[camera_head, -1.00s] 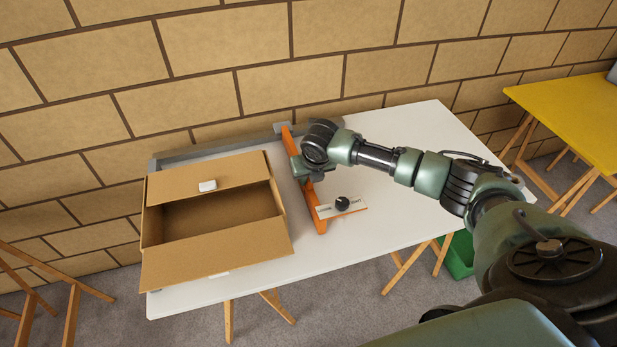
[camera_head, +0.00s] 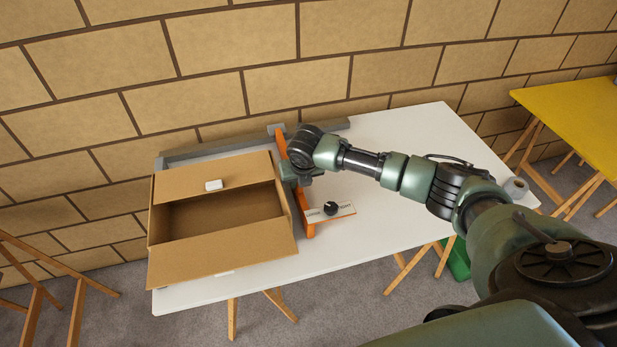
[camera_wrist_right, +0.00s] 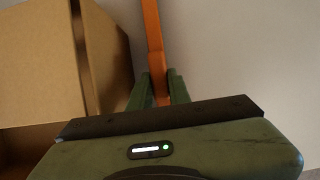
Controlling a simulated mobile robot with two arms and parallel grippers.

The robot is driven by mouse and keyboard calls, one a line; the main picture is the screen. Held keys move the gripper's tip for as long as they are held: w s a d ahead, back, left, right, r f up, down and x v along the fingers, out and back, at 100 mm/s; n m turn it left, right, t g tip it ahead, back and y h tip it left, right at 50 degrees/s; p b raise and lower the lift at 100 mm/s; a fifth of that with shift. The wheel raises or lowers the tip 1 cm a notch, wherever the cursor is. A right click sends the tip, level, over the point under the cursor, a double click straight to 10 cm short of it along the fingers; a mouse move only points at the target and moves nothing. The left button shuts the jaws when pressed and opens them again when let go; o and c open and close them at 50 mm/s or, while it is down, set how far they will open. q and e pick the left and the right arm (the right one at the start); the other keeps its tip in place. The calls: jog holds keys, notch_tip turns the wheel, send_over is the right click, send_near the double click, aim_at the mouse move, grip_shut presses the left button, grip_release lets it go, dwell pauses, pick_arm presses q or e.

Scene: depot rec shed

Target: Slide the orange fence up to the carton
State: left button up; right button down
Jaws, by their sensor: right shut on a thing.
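The orange fence (camera_head: 305,217) runs across the white table just right of the carton, with a plate and black knob (camera_head: 330,209) at its near end. The open cardboard carton (camera_head: 221,262) stands left of it. My right gripper (camera_head: 290,172) is shut on the fence partway along it. In the right wrist view, the fingers (camera_wrist_right: 158,88) are either side of the orange bar (camera_wrist_right: 152,30), and the carton (camera_wrist_right: 108,60) is close on the left. A narrow gap seems to show there; contact lower down is hidden. My left gripper is not in view.
A grey rail (camera_head: 215,147) runs along the table's back edge, behind the carton. A yellow table (camera_head: 580,115) stands at right.

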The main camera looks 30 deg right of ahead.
jog(key=c, duration=1.3)
grip_release()
jog(key=shift+d, duration=0.1)
jog(key=shift+b+v, duration=0.4)
jog(key=shift+v, duration=3.55)
